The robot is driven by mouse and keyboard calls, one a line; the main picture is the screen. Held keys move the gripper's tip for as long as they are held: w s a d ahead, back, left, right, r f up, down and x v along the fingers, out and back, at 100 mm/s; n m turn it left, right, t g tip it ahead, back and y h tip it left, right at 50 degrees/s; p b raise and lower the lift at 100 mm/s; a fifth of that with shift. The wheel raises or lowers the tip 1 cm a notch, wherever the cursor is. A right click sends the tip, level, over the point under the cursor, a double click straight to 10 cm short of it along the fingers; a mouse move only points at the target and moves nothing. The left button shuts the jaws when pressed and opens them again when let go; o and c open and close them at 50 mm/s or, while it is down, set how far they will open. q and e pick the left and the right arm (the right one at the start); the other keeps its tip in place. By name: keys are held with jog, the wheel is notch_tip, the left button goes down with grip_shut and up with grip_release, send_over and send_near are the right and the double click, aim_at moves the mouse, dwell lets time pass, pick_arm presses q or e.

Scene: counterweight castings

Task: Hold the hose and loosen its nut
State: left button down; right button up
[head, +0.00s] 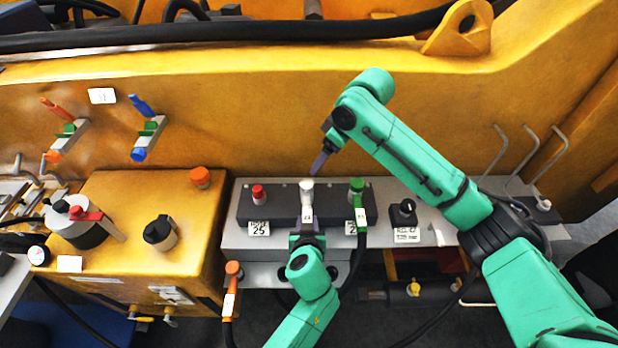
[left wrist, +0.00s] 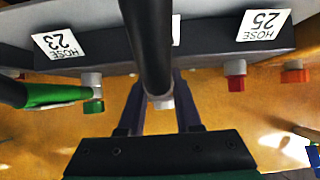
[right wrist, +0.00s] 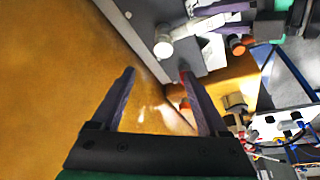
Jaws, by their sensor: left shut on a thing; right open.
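The white nut (head: 306,185) sits on the dark manifold block (head: 275,205), between a red and a green fitting. The hose's white tagged end (head: 307,208) hangs below it. My left gripper (head: 307,236) is shut on the hose below the nut; the black hose (left wrist: 148,45) runs between its fingers in the left wrist view. My right gripper (head: 318,163) is open and empty, above and slightly right of the nut, apart from it. In the right wrist view the nut (right wrist: 163,48) lies beyond the fingertips, and the left fingers show at the top right.
A red cap (head: 258,192) is left of the nut; a green fitting with its hose (head: 359,205) is close on the right. Labels (head: 259,228) mark the block. A black knob (head: 404,211) stands farther right. The yellow wall (head: 250,130) rises behind.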

aim_at(306, 183)
jog(key=shift+m, duration=0.4)
jog(key=x, duration=1.2)
jog(key=shift+s+a, duration=0.2)
jog(key=shift+s, duration=0.1)
grip_shut()
jog(key=shift+n, duration=0.4)
jog(key=n, duration=0.2)
jog(key=n+g, duration=0.1)
jog(key=n, duration=0.1)
jog(key=shift+w+g+y, duration=0.1)
jog(key=shift+g+y, duration=0.2)
jog(key=shift+y, duration=0.1)
jog(key=n, duration=0.2)
jog(key=n+g, duration=0.1)
jog(key=n, duration=0.1)
jog(key=shift+w+g, duration=0.1)
jog(key=shift+g, duration=0.2)
jog(key=shift+n, duration=0.3)
